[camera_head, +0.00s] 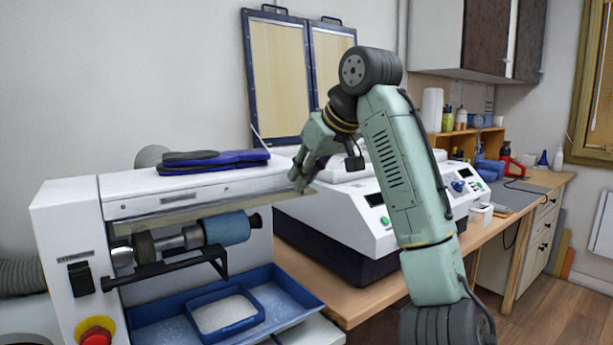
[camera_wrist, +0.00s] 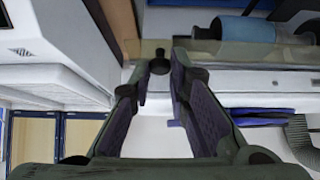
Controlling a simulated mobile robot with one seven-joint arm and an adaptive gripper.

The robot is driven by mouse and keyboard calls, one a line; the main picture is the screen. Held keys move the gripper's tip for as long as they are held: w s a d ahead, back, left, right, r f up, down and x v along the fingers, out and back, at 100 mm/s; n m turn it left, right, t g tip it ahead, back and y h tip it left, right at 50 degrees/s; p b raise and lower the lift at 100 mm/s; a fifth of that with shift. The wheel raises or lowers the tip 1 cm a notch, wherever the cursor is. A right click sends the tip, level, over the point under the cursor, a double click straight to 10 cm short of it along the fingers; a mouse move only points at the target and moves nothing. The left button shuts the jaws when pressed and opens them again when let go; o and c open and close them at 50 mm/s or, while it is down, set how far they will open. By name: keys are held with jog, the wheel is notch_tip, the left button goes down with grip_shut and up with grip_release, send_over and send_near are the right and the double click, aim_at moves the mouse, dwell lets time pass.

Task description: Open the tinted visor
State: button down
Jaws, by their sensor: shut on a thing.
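The tinted visor (camera_head: 182,215) is a narrow, see-through brownish strip along the front of the white grinding machine, just above the roller. In the wrist view the visor (camera_wrist: 225,52) runs across the upper right. My gripper (camera_head: 297,178) is at the right end of the visor. In the wrist view my gripper (camera_wrist: 158,72) has its two fingers around a small dark knob (camera_wrist: 158,64) at the visor's end, and it is shut on it. The head view hides the knob behind the fingers.
Blue and black insoles (camera_head: 212,160) lie on the grinder's top. A blue roller (camera_head: 227,229) and a blue tray (camera_head: 285,310) are below the visor. A white two-station press (camera_head: 345,232) stands close to the right of my gripper, with raised framed panels (camera_head: 280,75) behind.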

jog(key=shift+w+a+r+g+h, duration=0.2)
jog(key=shift+g+h, duration=0.15)
jog(key=shift+g, duration=0.15)
jog(key=shift+w+a+r+g+h, duration=0.1)
jog(key=shift+r+g+h, duration=0.1)
jog(key=shift+g+h, duration=0.25)
jog(key=c, duration=1.5)
grip_release()
jog(key=v, duration=0.7)
jog(key=shift+d+r, duration=0.15)
jog(key=shift+r, duration=0.05)
